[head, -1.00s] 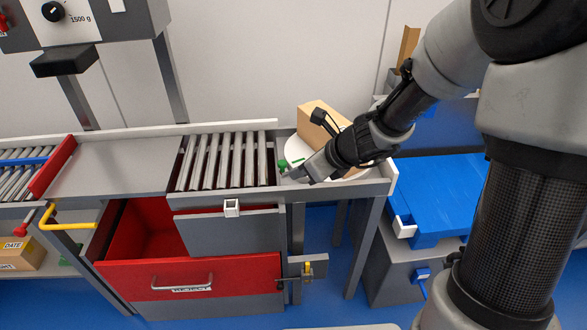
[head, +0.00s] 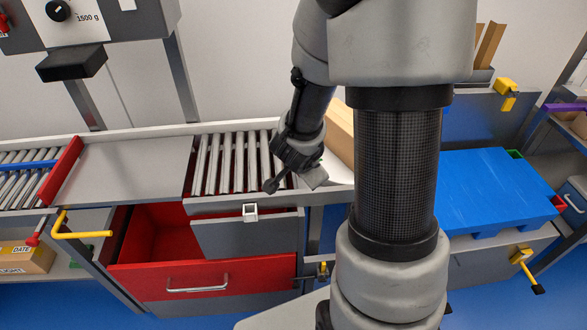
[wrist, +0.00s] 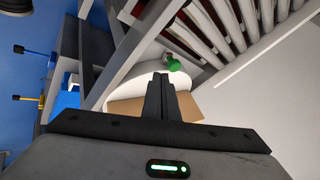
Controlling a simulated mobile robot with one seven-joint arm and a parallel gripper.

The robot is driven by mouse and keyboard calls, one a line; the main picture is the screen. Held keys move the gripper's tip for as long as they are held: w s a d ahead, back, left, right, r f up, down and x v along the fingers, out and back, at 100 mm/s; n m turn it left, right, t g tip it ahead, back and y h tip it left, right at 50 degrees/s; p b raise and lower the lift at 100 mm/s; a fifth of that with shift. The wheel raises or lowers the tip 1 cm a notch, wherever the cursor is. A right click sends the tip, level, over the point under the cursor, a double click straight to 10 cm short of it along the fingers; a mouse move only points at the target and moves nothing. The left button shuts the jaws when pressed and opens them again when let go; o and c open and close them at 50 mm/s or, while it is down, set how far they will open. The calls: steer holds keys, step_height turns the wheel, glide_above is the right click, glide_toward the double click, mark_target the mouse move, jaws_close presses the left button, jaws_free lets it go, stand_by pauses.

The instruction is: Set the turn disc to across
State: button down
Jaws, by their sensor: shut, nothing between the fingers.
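The turn disc is white and sits at the right end of the roller lane. In the head view only a strip of the disc (head: 341,173) shows beside my arm. A tan box (head: 341,130) stands on it. In the wrist view the disc (wrist: 128,90) lies beyond my fingers, with the box (wrist: 128,110) partly behind them. A green knob (wrist: 174,63) shows at the disc's rim, next to the rollers. My gripper (wrist: 160,80) is shut and empty, appearing near the knob; contact cannot be told. In the head view my arm hides the knob.
Metal rollers (head: 235,163) lie left of the disc, above an open red reject drawer (head: 205,279). A yellow handle (head: 83,234) juts out at left. A blue pallet-like platform (head: 495,190) stands at right. A pale wall rises behind.

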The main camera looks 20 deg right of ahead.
steer(key=b+x, duration=0.3)
steer(key=x, duration=0.6)
steer(key=shift+r, duration=0.1)
steer(key=shift+w+a+r+p, duration=0.15)
steer(key=shift+w+p, duration=0.1)
steer(key=shift+p, duration=0.45)
steer(key=w+p, duration=0.1)
steer(key=w+m+p, duration=0.1)
steer(key=w+p, duration=0.1)
steer(key=p, duration=0.1)
steer(key=shift+w+a+m+g+h, duration=0.25)
steer(key=shift+a+m+g+h, duration=0.05)
steer(key=shift+h, duration=0.1)
steer(key=shift+w+f, duration=0.2)
steer(key=shift+f, duration=0.1)
steer(key=shift+r, duration=0.1)
